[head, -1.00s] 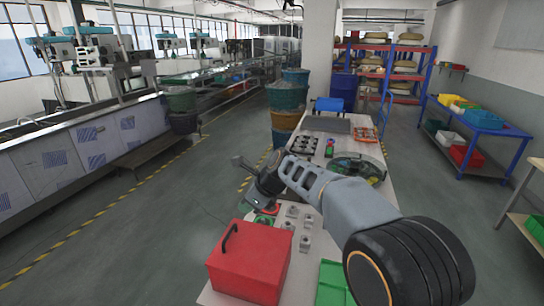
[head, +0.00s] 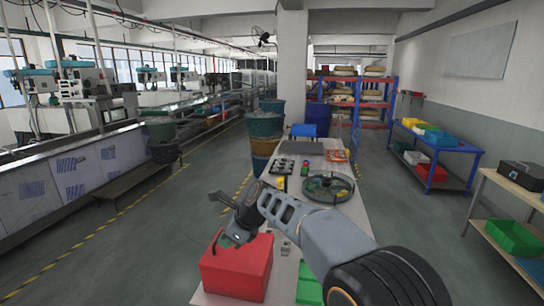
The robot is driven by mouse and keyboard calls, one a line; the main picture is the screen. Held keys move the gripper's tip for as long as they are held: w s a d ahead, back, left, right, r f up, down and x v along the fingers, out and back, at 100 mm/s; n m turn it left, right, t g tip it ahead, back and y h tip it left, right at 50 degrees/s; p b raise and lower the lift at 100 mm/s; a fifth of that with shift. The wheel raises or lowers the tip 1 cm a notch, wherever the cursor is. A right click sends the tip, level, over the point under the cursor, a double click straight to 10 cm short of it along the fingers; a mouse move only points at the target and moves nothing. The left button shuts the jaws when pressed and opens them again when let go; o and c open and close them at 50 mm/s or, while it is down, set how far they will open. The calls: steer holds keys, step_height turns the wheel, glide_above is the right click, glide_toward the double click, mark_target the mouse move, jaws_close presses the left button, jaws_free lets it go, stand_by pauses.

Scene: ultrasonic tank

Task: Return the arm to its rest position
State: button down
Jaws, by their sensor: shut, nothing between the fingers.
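My gripper (head: 226,236) is at the end of my grey arm, over the left edge of the long table (head: 352,212). It appears above and just behind the red box (head: 236,272); I cannot tell the exact gap between them. The gripper is shut and holds nothing. My forearm crosses the front of the table from lower right to upper left and hides part of the tabletop.
On the table are a round tray (head: 328,188), a dark tray with parts (head: 284,165), small grey blocks (head: 285,247) and a green bin (head: 309,286). Barrels (head: 264,124) stand beyond the table's left side. A blue bench (head: 437,150) is at right.

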steer(key=s+d+f+n+h, duration=0.25)
steer(key=f+n, duration=0.25)
steer(key=n, duration=0.3)
steer(key=s+d+n+t+h, duration=0.1)
steer(key=s+d+n, duration=0.4)
steer(key=d, duration=0.8)
steer(key=s+d+n+t+h+b, duration=0.1)
steer(key=s+d+n, duration=0.5)
steer(key=s+d, duration=0.6)
steer(key=d+r+t+h, duration=0.1)
steer(key=h, duration=0.1)
steer(key=shift+s+n+h, duration=0.3)
steer(key=shift+h, duration=0.05)
